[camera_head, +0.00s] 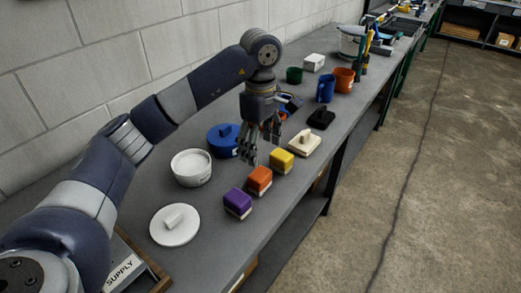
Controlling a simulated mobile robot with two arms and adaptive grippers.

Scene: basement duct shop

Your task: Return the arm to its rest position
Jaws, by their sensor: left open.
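My left arm comes in from the left and reaches over the grey bench (235,238). Its gripper (258,155) points down, open, with nothing seen between its fingers. An orange block (259,178) and a yellow block (281,160) are close to the fingertips in the picture. A purple block (237,201) is nearer to me. I cannot tell the exact height of the fingers. My right gripper is not in view.
A white pot (191,168) and a white lid (174,225) stand to the left. Beyond the gripper are a cream block (304,144), a black item (321,118), a blue mug (326,89) and an orange mug (344,80). A block wall (120,50) runs behind; the floor (440,180) at right is clear.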

